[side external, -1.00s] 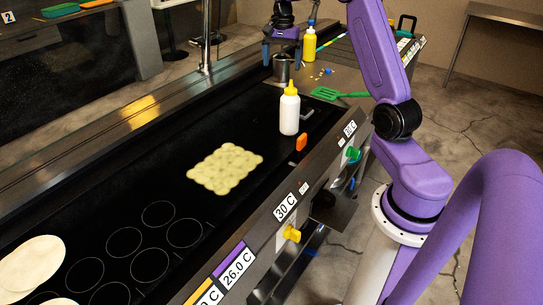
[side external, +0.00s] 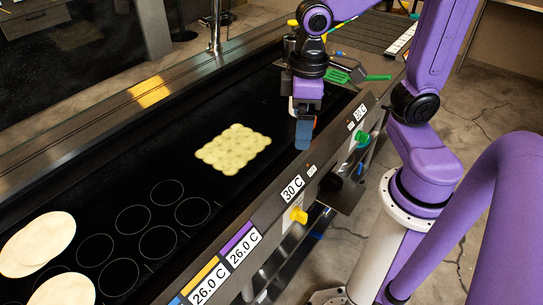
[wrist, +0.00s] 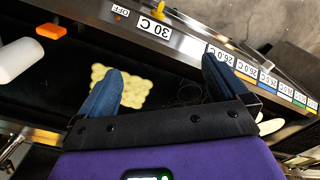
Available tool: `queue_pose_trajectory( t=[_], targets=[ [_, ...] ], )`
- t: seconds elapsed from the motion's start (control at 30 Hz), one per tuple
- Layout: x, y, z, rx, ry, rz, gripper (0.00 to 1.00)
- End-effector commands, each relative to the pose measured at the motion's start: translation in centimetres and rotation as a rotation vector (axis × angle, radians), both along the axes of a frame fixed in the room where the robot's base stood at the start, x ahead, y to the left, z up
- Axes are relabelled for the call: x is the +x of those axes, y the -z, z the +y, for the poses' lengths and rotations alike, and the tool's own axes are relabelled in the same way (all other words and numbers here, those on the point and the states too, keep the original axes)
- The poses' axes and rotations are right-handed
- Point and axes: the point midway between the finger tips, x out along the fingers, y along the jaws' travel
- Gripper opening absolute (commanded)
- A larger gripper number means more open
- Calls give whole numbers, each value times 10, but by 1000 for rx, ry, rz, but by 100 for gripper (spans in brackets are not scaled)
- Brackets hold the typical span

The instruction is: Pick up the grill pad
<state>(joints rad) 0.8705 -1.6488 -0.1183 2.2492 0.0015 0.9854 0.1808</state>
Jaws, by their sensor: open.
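No object is clearly identifiable as the grill pad. A small orange block (wrist: 51,31) lies near the griddle's front rail in the wrist view and could be it. In the side view the orange block is hidden, likely behind my gripper. My gripper (side external: 304,142) hangs over the front edge of the black griddle (side external: 110,195). In the wrist view my gripper (wrist: 163,68) has its two blue fingers wide apart with nothing between them. The orange block is to the left of both fingers there, apart from them.
A pale yellow bumpy sheet (side external: 234,149) lies mid-griddle. It also shows beside the left finger in the wrist view (wrist: 132,92). A white bottle (wrist: 16,60) stands near the orange block. Pale tortillas (side external: 40,243) lie far left. A green-handled spatula (side external: 377,78) lies behind my gripper.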

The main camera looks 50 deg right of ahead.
Motion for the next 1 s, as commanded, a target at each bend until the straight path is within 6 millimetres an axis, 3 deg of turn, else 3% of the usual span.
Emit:
queue_pose_trajectory(
  t=[0.03, 0.1, 0.2, 0.33, 0.83, 1.0],
  targets=[
    [-21, 3, 1, 1, -97, -2, 100],
    [-43, 8, -1, 1, -215, -4, 100],
    [-68, 14, -5, 2, -351, -6, 100],
    [-86, 20, -10, 1, -463, -6, 100],
    [-92, 22, -12, 2, -502, -7, 100],
    [-79, 18, -7, 0, -429, -3, 100]
  ],
)
